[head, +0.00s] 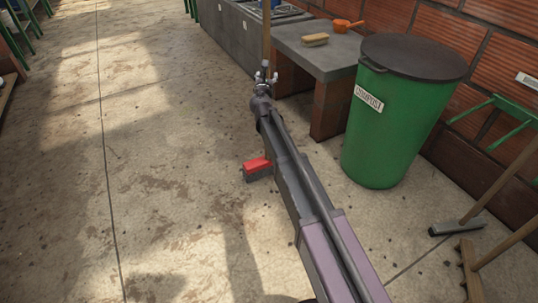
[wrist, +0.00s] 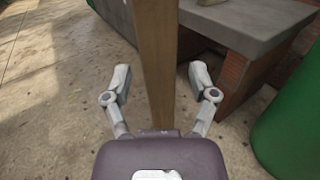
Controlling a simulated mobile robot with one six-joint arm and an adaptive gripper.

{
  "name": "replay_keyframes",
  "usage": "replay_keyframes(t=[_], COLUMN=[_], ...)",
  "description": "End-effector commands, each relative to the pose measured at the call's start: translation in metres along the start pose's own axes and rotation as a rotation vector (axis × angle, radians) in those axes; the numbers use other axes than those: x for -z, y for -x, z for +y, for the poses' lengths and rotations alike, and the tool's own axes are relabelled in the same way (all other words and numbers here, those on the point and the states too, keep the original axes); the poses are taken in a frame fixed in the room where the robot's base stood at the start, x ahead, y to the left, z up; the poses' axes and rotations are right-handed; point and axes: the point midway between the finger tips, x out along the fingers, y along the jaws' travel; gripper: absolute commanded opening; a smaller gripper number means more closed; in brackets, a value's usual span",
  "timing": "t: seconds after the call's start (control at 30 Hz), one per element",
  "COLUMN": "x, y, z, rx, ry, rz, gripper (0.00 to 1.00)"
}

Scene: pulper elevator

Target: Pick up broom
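A broom with a wooden handle (head: 266,38) stands upright beside the grey table. Its red and dark head (head: 257,169) rests on the floor, partly hidden by my arm. My gripper (head: 265,72) is at the handle. In the wrist view, the wooden handle (wrist: 154,50) runs upright between the two open fingers of my gripper (wrist: 159,78). Gaps show between the handle and both fingers. The lower handle is hidden behind the gripper's body.
A green compost bin (head: 390,130) stands right of the arm. A low grey table (head: 335,58) holds a brush (head: 315,40) and an orange pan (head: 341,25). Two other wooden-handled tools (head: 458,225) (head: 470,270) are at lower right. The floor on the left is clear.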

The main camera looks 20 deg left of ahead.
Motion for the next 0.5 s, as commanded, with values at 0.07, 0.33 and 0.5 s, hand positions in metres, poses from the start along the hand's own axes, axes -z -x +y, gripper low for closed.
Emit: replay_keyframes(t=[0.07,0.33,0.5], x=[0.0000,-0.0003,-0.0003], y=[0.0001,0.0000,-0.0001], z=[0.0000,-0.0001,-0.0002], rx=[0.000,0.000,0.000], ry=[0.000,0.001,0.001], rz=[0.000,0.000,0.000], gripper=[0.44,0.00,0.00])
